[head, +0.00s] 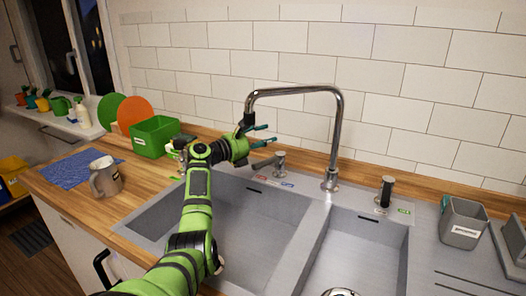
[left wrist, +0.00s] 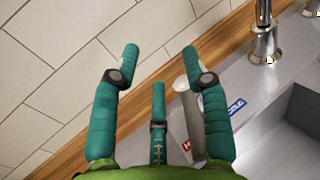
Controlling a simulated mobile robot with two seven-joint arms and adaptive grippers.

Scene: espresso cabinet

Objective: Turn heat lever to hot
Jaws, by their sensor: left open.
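The heat lever (head: 279,158) is a small metal post on the sink's back rim, left of the tap, with its handle pointing left. My left gripper (head: 266,135) is open and empty, above and slightly left of the lever post, with its fingers pointing right. In the left wrist view, the open fingers (left wrist: 160,60) show with the pale lever handle (left wrist: 183,86) beside the right finger, which partly hides it. I cannot tell whether they touch. A red label (left wrist: 186,146) and a blue label (left wrist: 236,106) lie on the rim near the lever. My right gripper is not in view.
The tall tap (head: 341,125) stands right of the lever, and the tiled wall (head: 400,95) rises close behind. A green box (head: 155,138) and a grey mug (head: 104,179) stand on the left counter. The left basin (head: 258,225) is open below my arm.

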